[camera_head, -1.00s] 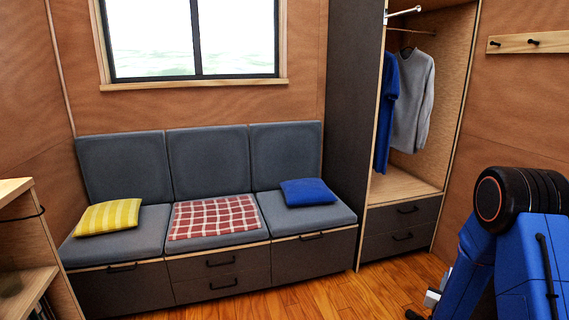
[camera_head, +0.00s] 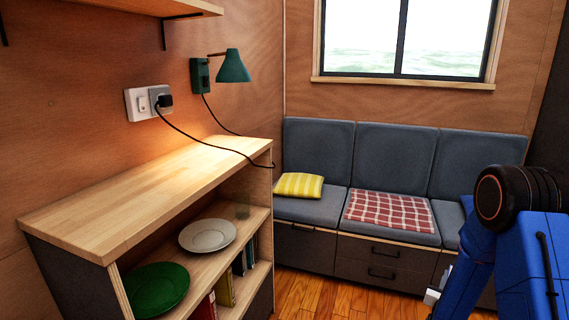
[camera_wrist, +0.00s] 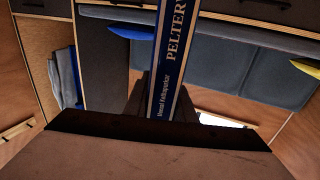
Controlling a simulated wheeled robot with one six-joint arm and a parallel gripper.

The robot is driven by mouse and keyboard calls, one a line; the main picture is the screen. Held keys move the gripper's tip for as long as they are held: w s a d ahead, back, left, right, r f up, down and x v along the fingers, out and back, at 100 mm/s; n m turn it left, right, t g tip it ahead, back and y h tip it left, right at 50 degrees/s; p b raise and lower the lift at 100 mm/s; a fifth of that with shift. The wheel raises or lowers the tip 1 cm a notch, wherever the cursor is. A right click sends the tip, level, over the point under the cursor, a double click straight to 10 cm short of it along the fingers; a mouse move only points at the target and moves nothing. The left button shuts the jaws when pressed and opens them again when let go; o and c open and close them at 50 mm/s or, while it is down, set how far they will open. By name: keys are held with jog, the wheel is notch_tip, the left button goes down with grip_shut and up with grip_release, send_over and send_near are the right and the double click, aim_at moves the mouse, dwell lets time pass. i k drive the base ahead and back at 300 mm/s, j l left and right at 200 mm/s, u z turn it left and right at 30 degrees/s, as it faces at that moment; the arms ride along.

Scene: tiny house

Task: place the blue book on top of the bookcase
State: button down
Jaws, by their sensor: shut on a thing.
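The blue book (camera_wrist: 170,60) shows in the wrist view, its blue spine with white lettering and pale page edges or cover beside it. My gripper (camera_wrist: 163,103) is shut on it, with dark fingers on either side of its near end. The far end of the book runs out of the top of the wrist view. The bookcase (camera_head: 140,200) stands at the left in the head view, with a bare light wood top. The book is not visible in the head view, where my blue arm (camera_head: 530,260) is at the right.
The bookcase shelves hold a white plate (camera_head: 207,235), a green plate (camera_head: 155,288) and several books (camera_head: 226,288). A green wall lamp (camera_head: 233,66) and its cable hang over the bookcase's far end. A shelf (camera_head: 130,8) is above. A cushioned bench (camera_head: 395,205) stands behind.

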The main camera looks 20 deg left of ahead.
aim_at(187, 162)
jog(key=i+l+u, duration=0.1)
jog(key=u, duration=0.75)
jog(key=i+l, duration=0.15)
jog(key=l, duration=0.15)
jog(key=i+l, duration=0.2)
jog(key=i+l+u, duration=0.1)
jog(key=l, duration=0.3)
jog(key=i, duration=0.05)
